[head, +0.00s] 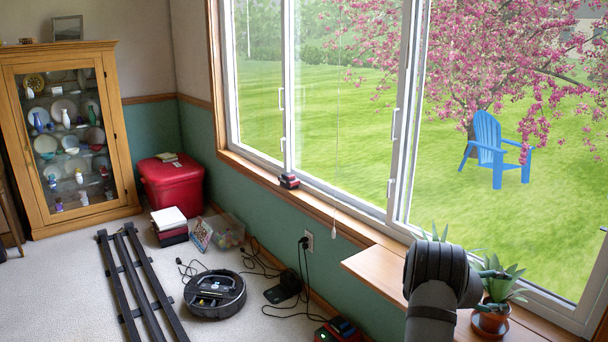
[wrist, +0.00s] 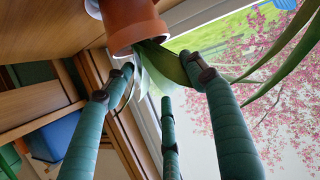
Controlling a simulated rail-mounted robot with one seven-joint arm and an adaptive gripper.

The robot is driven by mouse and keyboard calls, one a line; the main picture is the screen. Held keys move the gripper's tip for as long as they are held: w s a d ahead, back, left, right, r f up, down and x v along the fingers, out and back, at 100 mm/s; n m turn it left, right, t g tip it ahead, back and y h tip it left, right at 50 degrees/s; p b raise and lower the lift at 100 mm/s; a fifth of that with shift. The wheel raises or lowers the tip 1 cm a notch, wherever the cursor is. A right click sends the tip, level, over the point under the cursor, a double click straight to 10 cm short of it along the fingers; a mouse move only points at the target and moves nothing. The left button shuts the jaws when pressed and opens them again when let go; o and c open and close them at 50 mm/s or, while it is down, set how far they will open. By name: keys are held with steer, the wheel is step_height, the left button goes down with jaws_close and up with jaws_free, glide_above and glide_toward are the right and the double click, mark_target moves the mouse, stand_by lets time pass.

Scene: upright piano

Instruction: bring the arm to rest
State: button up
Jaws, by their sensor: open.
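My gripper (wrist: 160,78) shows in the wrist view as three green segmented fingers, spread apart with nothing held between them. A terracotta pot (wrist: 132,20) with a long-leaved plant lies just beyond the fingertips, upside down in this view. Leaves pass close to the right finger; I cannot tell whether they touch. In the head view my dark grey arm (head: 437,285) rises at the lower right, in front of the window ledge. The potted plant (head: 490,322) stands just right of it, and the gripper there is mostly hidden by the arm.
A wooden ledge (head: 372,270) runs below the large window. A small dark red object (head: 289,181) sits on the sill. A robot vacuum (head: 214,294), cables, black rails (head: 140,280), a red chest (head: 172,184) and a display cabinet (head: 68,135) occupy the floor at left.

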mark_target(503, 283)
steer(key=x, duration=0.3)
steer(key=shift+f+b, duration=0.3)
steer(key=shift+f, duration=0.1)
step_height(503, 283, up, 3)
steer(key=shift+r+p, duration=0.2)
steer(key=shift+p, duration=0.6)
steer(key=shift+r, duration=0.4)
steer(key=shift+r, duration=0.1)
steer(key=shift+w+d+r+p, duration=0.1)
steer(key=shift+w+r+p, duration=0.1)
steer(key=shift+p, duration=0.45)
steer(key=w+d+r+p, duration=0.3)
steer(key=w+d+p, duration=0.1)
steer(key=p, duration=0.5)
steer(key=shift+w+d+r+p, duration=0.2)
steer(key=shift+w+r+p, duration=0.1)
steer(key=shift+w, duration=0.1)
steer(key=shift+f, duration=0.1)
